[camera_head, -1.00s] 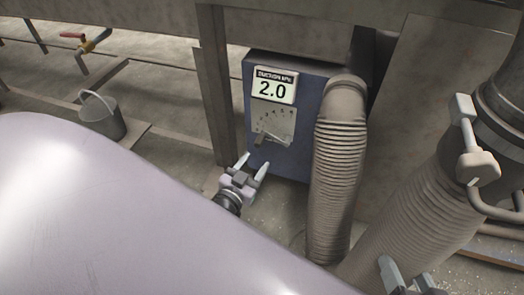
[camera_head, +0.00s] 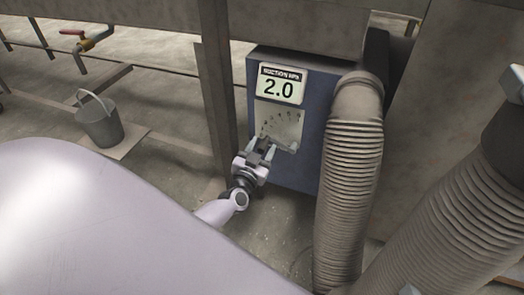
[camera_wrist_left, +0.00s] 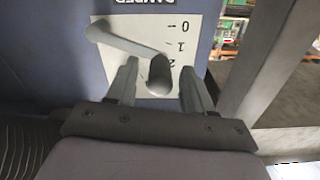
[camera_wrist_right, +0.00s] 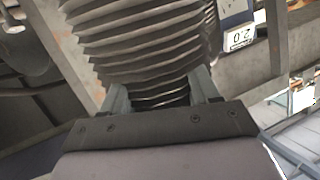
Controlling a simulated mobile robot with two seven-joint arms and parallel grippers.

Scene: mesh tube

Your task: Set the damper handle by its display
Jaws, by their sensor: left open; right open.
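The blue damper box (camera_head: 298,176) carries a display (camera_head: 281,85) headed "SUCTION" that reads 2.0. Below it is a pale scale plate (camera_head: 284,122). In the left wrist view the plate (camera_wrist_left: 183,28) appears upside down with marks 0, 1 and 2. The grey damper handle (camera_wrist_left: 122,40) slants across it to a rounded knob (camera_wrist_left: 159,76). My left gripper (camera_head: 266,149) is open at the plate's lower edge, its fingers on either side of the knob. In the head view it largely hides the handle. My right gripper (camera_wrist_right: 160,84) is open in its wrist view, facing a ribbed hose.
A ribbed hose (camera_head: 350,165) rises right beside the box, with a thicker one (camera_head: 455,225) further right. A post (camera_head: 217,85) stands left of the box. A bucket (camera_head: 101,122) stands on the floor at the left.

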